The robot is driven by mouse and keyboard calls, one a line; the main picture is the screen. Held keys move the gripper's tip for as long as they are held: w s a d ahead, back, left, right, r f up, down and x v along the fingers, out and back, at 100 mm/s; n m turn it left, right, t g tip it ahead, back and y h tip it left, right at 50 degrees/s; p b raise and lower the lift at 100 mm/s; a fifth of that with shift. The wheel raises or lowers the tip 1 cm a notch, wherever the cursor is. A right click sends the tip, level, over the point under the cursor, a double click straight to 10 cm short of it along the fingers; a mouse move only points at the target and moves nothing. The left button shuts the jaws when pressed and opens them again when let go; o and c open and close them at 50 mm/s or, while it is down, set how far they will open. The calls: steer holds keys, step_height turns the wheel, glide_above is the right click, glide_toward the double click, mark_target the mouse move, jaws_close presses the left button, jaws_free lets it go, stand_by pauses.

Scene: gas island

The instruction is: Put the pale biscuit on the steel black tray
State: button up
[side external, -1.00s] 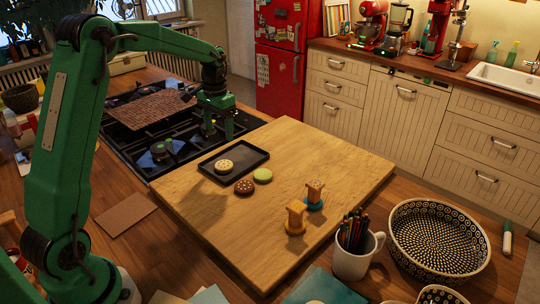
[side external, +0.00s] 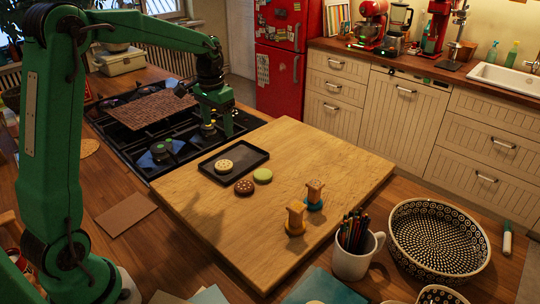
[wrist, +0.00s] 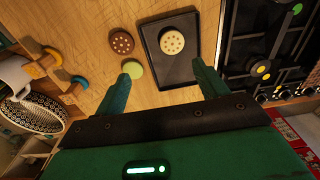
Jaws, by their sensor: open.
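The pale biscuit (side external: 223,166), round with dark dots, lies on the black tray (side external: 250,158), toward its left end in the side external view. In the wrist view the pale biscuit (wrist: 172,42) is also inside the rim of the tray (wrist: 178,72). My gripper (side external: 218,134) is open and empty, raised above the hob side of the board, behind the tray. In the wrist view its two fingers (wrist: 165,78) are spread wide, and the pale biscuit shows beyond them, apart from both.
A brown biscuit (side external: 244,187) and a green biscuit (side external: 263,176) lie on the wooden board (side external: 235,235) beside the tray. Two wooden stamps, yellow-based (side external: 295,218) and blue-based (side external: 314,195), stand nearer the front. The gas hob (side external: 160,150) adjoins the board. A mug (side external: 352,262) stands at the front.

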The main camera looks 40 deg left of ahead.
steer(key=s+d+r+t, duration=0.2)
steer(key=s+d+r, duration=0.55)
steer(key=s, duration=0.25)
steer(key=s+d+f+t, duration=0.1)
steer(key=s+d, duration=0.2)
steer(key=s, duration=0.3)
steer(key=s+d+f+t, duration=0.1)
steer(key=s+d, duration=0.2)
steer(key=s, duration=0.3)
steer(key=shift+s+m+t, duration=0.3)
steer(key=shift+t, duration=0.1)
